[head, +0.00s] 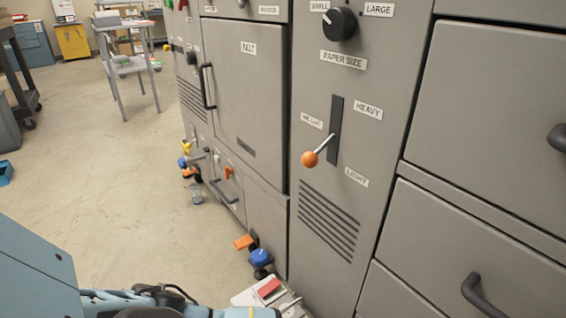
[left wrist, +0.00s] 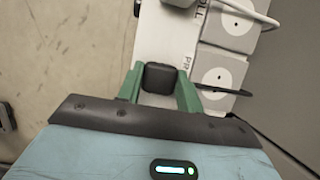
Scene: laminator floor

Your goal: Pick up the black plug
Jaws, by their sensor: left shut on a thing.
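In the left wrist view, the black plug (left wrist: 160,78) is a small dark block with rounded corners. My left gripper (left wrist: 158,88) has its green fingers shut on it, one on each side. The plug is in front of a white power strip (left wrist: 152,38); I cannot tell whether it touches the strip. A black cable shows to the right of the right finger. In the head view, the strip (head: 242,298) lies on the floor at the bottom, with a red part on it. My left arm comes in there from the left; its fingertips and the plug are not visible.
Grey sockets (left wrist: 217,76) with white round faces line the strip's right side, and a white cable (left wrist: 243,10) runs past them. The grey machine (head: 330,215) with levers, handles and drawers stands close on the right. Open floor (head: 90,160) is on the left.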

